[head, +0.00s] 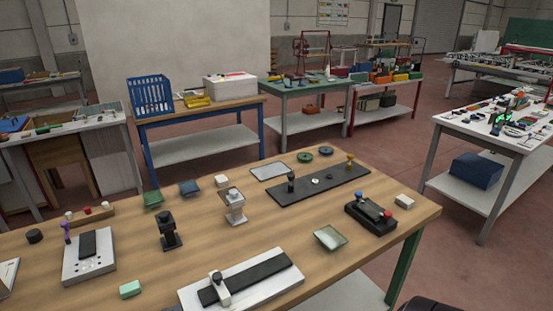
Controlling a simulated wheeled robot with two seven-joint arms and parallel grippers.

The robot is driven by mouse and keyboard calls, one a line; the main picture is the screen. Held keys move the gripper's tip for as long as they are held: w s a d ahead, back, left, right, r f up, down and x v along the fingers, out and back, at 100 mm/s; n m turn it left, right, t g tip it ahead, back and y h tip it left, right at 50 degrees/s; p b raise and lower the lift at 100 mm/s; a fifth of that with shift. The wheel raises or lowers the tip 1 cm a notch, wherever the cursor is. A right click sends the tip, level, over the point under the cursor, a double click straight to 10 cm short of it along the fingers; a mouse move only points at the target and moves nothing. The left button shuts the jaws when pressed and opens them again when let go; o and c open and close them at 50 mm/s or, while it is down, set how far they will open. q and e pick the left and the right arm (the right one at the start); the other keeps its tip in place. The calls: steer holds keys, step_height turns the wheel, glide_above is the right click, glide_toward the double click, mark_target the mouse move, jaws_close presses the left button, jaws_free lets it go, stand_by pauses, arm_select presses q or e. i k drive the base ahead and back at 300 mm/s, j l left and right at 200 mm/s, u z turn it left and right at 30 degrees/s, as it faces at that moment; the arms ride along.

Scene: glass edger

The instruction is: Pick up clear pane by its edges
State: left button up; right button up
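The wooden workbench (120,221) fills the foreground. A thin, pale, flat rectangle (269,171) with a dark outline lies near its far edge and looks like a clear pane. A pale greenish, see-through square piece (330,238) lies near the front right; it looks like a shallow dish or a pane with thick edges. I cannot tell for sure which one is the clear pane. Neither of my grippers is in view.
A long dark plate (325,183) with knobs lies beside the pale rectangle. A black device (371,214) with red and blue knobs sits at the right. A white fixture with a black strip (243,280) is at the front. Bare wood surrounds the greenish piece.

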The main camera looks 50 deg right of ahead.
mark_target(328, 236)
steer(key=z, duration=1.9)
